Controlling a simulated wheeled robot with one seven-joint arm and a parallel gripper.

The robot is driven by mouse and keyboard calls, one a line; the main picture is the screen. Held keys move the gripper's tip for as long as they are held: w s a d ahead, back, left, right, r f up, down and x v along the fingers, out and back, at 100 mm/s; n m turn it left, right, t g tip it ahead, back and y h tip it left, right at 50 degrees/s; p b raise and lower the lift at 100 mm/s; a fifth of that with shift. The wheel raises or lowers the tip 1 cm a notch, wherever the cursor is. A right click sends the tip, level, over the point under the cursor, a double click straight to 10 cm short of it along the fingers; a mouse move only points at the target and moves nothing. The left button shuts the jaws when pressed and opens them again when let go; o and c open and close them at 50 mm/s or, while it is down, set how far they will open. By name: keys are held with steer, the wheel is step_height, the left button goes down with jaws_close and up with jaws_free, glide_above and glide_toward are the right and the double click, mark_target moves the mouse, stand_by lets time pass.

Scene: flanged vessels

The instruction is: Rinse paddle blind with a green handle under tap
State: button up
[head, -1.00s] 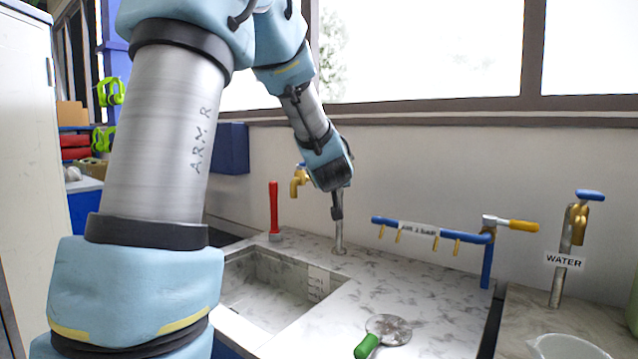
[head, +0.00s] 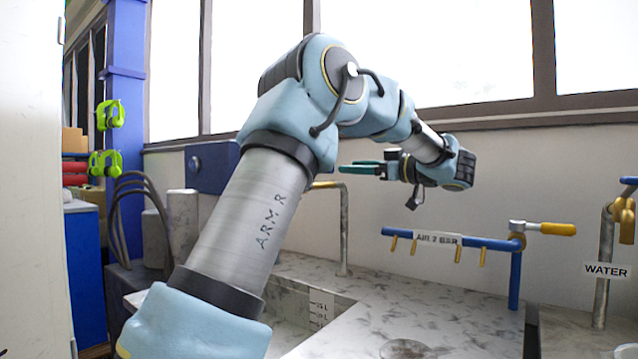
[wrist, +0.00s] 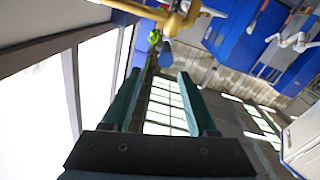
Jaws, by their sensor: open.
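The paddle blind's round grey metal plate (head: 405,349) lies on the marbled worktop at the bottom edge of the head view. Its green handle is out of frame. A tap with an upright metal pipe (head: 345,235) stands behind the sink basin (head: 290,318); its end is partly hidden by my arm. A brass tap (wrist: 172,22) with a blue knob shows at the top of the wrist view. My gripper (head: 360,169), with green fingers, is raised above the worktop near the tap, pointing left. In the wrist view its fingers (wrist: 158,75) are apart and nothing is between them.
A blue air rail (head: 450,240) with brass nozzles and a yellow-handled valve stands right of the tap. A pipe labelled WATER (head: 605,271) with a brass valve is at the far right. A blue wall box (head: 212,167) and grey hoses (head: 125,215) are at left.

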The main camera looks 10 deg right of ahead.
steer(key=shift+s+a+f+g+y, duration=0.15)
steer(key=shift+f+g+y, duration=0.15)
steer(key=shift+g, duration=0.1)
steer(key=p+x, duration=0.1)
steer(key=x, duration=0.9)
steer(key=shift+a+p, duration=0.1)
steer(key=shift+p, duration=0.3)
jaws_close()
stand_by(0.6)
